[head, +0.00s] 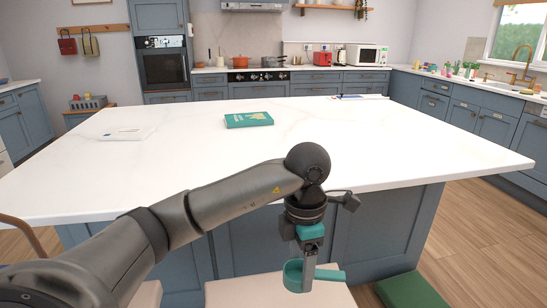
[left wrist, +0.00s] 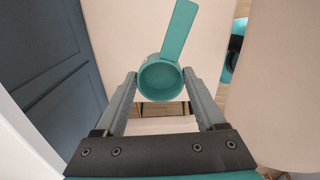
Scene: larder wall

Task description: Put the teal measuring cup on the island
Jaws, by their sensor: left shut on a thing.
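The teal measuring cup (head: 292,277) is held in my left gripper (head: 305,272), with its handle pointing right in the head view. In the left wrist view the cup (left wrist: 160,80) sits between the two fingers (left wrist: 160,76), its handle reaching up and its round opening facing the camera. The island (head: 350,135) has a wide white marble top and a blue-grey base. My left gripper hangs in front of the island's near edge and shows below the top. My right gripper is not in view.
A teal book (head: 249,120) and a pale flat item (head: 127,134) lie on the island, with thin items (head: 358,97) at its far edge. The near top is clear. Beige seats (head: 240,294) stand below the gripper, and a green cushion-like thing (head: 410,291) is to the right.

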